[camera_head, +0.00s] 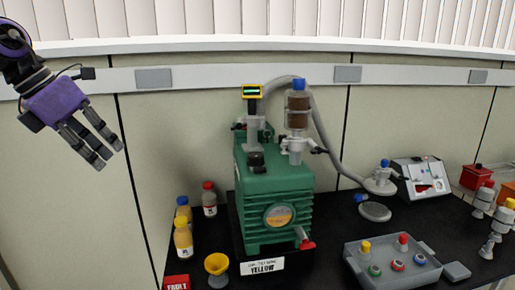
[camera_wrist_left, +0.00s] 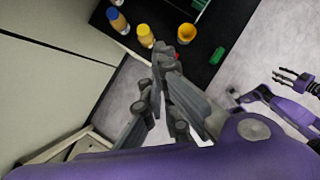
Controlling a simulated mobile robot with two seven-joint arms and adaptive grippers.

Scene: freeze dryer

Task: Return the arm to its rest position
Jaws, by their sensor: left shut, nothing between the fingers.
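My left gripper (camera_head: 97,150) is at the upper left of the head view, raised in front of the wall panel and away from the bench objects. Its fingers point down and to the right. It is shut and empty. In the left wrist view its grey fingers (camera_wrist_left: 163,75) fill the middle, with nothing held between them. My right gripper (camera_wrist_left: 290,78) shows small at the right edge of the left wrist view, on a purple arm. It is too small to tell if it is open or shut. The head view does not show it.
The black bench (camera_head: 190,255) lies to the right of my left gripper, with a green pump (camera_head: 275,205), several bottles, a yellow funnel (camera_head: 217,264) and a grey tray (camera_head: 372,262). A wall rail (camera_head: 215,77) runs behind. The space around the left gripper looks free.

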